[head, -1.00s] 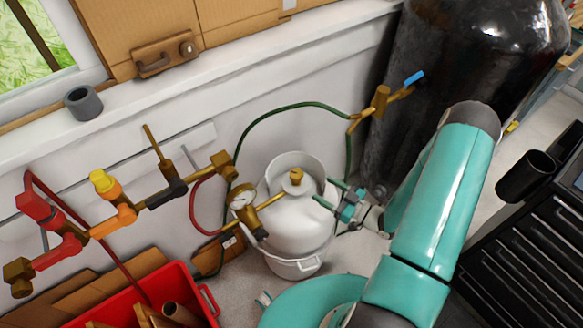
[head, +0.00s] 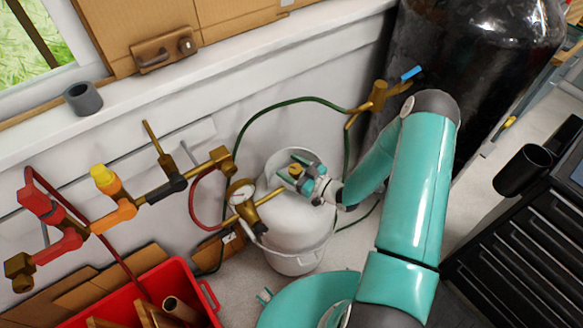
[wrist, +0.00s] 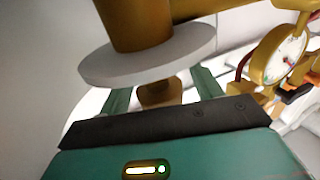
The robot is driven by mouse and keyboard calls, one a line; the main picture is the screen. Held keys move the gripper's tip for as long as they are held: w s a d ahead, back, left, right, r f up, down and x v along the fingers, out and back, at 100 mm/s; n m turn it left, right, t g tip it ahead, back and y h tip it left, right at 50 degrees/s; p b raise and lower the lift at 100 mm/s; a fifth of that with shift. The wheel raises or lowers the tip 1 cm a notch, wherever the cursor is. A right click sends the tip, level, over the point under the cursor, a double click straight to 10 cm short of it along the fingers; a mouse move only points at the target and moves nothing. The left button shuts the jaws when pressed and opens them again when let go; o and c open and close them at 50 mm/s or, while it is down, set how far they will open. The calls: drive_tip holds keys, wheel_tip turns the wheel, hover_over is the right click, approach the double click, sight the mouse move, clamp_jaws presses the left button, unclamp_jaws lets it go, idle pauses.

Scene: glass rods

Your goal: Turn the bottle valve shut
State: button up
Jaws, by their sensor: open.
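The bottle valve (head: 295,171) is a brass knob on top of the white gas bottle (head: 293,230). My gripper (head: 289,166) is at the valve, with its teal fingers open, one on either side of the knob. In the wrist view, my gripper (wrist: 160,90) points at brass valve parts (wrist: 160,92) seen between the fingers, below a pale grey disc (wrist: 150,55). I cannot tell whether either finger touches the valve. The bottle's top is partly hidden by my gripper.
A pressure gauge (head: 240,192) and brass fitting sit close left of the valve; the gauge also shows in the wrist view (wrist: 280,55). A green hose (head: 283,101) arches behind the bottle. A dark cylinder (head: 470,60) stands behind right. A red crate (head: 208,297) is front left.

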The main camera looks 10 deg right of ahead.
drive_tip(key=c, duration=1)
